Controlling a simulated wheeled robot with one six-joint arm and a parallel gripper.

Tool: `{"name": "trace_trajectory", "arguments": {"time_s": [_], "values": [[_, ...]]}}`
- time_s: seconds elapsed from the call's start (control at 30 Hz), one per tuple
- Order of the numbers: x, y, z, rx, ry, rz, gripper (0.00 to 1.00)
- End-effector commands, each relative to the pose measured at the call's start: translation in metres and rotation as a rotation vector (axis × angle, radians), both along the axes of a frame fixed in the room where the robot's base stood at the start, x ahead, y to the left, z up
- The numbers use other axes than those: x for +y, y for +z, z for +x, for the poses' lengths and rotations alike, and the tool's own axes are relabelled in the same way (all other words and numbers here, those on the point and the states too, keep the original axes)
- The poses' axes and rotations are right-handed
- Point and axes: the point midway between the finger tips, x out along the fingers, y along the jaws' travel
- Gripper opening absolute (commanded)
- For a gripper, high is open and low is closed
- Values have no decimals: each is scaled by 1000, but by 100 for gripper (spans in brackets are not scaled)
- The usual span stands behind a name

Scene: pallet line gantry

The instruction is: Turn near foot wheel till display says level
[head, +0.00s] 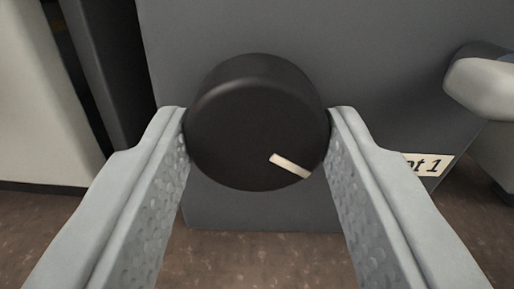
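The foot wheel is a black round knob (250,115) on the front of a dark grey panel (370,60). A white pointer line on its face points to the lower right. My gripper (257,135) has its two grey, dimpled fingers on either side of the knob. The fingertips appear to touch its left and right sides, so it looks shut on the knob. No display is in view.
A pale rounded part (482,88) juts out at the right. A whitish panel (40,100) stands at the left. Brown floor (255,262) shows below.

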Motion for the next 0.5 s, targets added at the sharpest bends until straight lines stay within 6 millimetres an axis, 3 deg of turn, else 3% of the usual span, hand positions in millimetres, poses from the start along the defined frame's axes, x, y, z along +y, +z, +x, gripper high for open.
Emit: {"name": "trace_trajectory", "arguments": {"time_s": [0.27, 0.5], "values": [[0, 0, 0, 0, 0, 39, 20], [0, 0, 0, 0, 0, 176, 20]]}}
